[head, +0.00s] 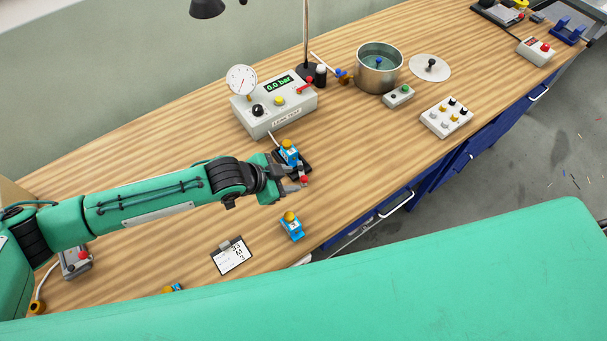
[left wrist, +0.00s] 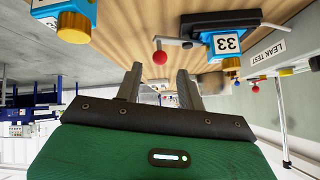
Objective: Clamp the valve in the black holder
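A blue valve (head: 289,152) with an orange-yellow cap sits upright at the black holder (head: 305,164), in front of the leak test unit. It shows with the number 33 in the left wrist view (left wrist: 228,43). A lever with a red ball knob (head: 304,180) is at the holder's near end; the knob also shows in the left wrist view (left wrist: 159,57). My left gripper (head: 290,186) is beside the knob; its two fingers (left wrist: 159,88) are apart and empty, and the knob appears between and beyond them. My right gripper is not in view.
The leak test box (head: 275,103), reading 0.0 bar, stands behind the holder. A second blue valve (head: 292,228) stands near the table's front edge, by a clipboard (head: 231,256). A metal pot (head: 379,70) and a button box (head: 447,117) stand to the right.

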